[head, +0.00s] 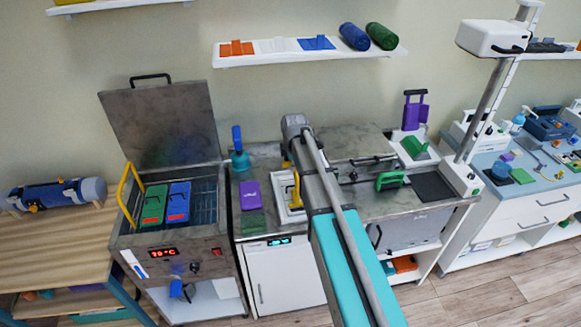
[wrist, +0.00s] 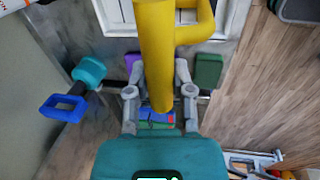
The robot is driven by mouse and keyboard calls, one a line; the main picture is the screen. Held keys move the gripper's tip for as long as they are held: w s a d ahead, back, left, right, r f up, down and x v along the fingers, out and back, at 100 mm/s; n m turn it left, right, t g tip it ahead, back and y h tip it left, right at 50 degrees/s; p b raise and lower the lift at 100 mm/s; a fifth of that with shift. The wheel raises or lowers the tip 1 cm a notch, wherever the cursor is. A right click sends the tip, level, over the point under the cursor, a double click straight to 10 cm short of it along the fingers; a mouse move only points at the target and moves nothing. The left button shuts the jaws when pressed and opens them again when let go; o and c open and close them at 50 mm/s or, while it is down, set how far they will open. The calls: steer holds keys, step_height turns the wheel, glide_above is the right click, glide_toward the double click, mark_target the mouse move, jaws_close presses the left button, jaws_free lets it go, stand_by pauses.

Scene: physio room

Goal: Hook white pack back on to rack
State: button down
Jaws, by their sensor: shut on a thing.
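My gripper (wrist: 160,95) is shut on a yellow tube-like handle (wrist: 155,50) with a side loop, which fills the middle of the wrist view. The yellow piece also shows in the head view (head: 296,188), in front of a white-rimmed tray on the counter. My arm hides part of this area. I cannot make out a white pack on the held piece. The open metal tank (head: 205,238) stands at the left with its lid up. A green pack (head: 153,205) and a blue pack (head: 178,202) hang side by side in its rack (head: 204,195), with bare rack at their right.
A purple pad (head: 250,193) and a green pad (head: 251,224) lie between tank and tray (head: 283,211). The raised lid (head: 160,125) bounds the tank's back. A wall shelf (head: 300,57) hangs above.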

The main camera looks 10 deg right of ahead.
steer(key=shift+w, duration=1.85)
steer(key=shift+w+r+p, duration=0.1)
steer(key=shift+r+p, duration=1.8)
steer(key=shift+r, duration=0.05)
step_height(320, 180, up, 4)
steer(key=p, duration=0.4)
steer(key=shift+r, duration=0.2)
stand_by(0.6)
steer(key=shift+a, duration=0.15)
